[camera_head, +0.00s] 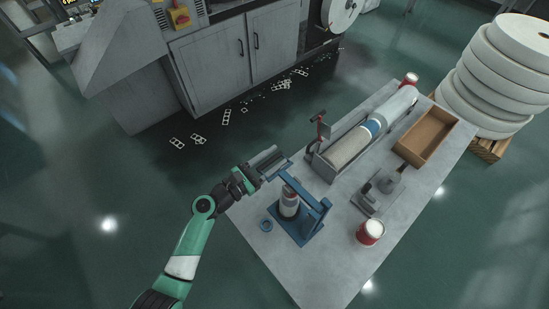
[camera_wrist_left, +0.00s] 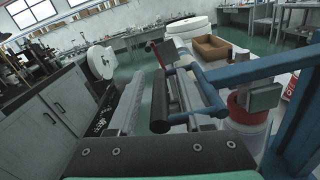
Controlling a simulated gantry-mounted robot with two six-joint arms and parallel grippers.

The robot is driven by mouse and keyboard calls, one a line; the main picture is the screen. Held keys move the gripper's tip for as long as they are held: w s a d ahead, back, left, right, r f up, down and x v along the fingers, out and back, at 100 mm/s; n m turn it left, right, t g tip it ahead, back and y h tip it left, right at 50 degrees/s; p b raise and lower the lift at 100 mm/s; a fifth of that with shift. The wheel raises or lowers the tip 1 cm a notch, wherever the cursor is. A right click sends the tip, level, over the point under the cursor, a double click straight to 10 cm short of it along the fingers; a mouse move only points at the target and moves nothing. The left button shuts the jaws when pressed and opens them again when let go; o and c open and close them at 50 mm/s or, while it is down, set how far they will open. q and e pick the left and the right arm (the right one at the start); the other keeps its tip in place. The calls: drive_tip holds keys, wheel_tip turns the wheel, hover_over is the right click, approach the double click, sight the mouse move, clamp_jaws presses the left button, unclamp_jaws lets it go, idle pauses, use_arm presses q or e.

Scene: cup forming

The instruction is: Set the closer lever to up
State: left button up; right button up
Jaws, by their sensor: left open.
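The closer (camera_head: 309,232) is a blue bench device near the front-left part of the table. Its blue lever arm (camera_head: 301,190) reaches from the upright frame towards my left gripper, over a can (camera_head: 289,203); I cannot tell its exact angle. The blue arm (camera_wrist_left: 246,75) also shows at the right of the left wrist view. My left gripper (camera_head: 270,163) is open at the lever's outer end. In the left wrist view, a black cylindrical grip (camera_wrist_left: 160,100) lies between the fingers; contact is unclear. My right gripper is not in view.
A long trough with a white roll (camera_head: 350,146), a cardboard box (camera_head: 426,136), a grey fixture (camera_head: 371,197) and a red-and-white can (camera_head: 370,232) stand on the table. Grey cabinets (camera_head: 222,62) are further back.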

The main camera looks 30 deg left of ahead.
use_arm(q)
drive_tip(key=shift+c, duration=0.3)
clamp_jaws()
idle(1.2)
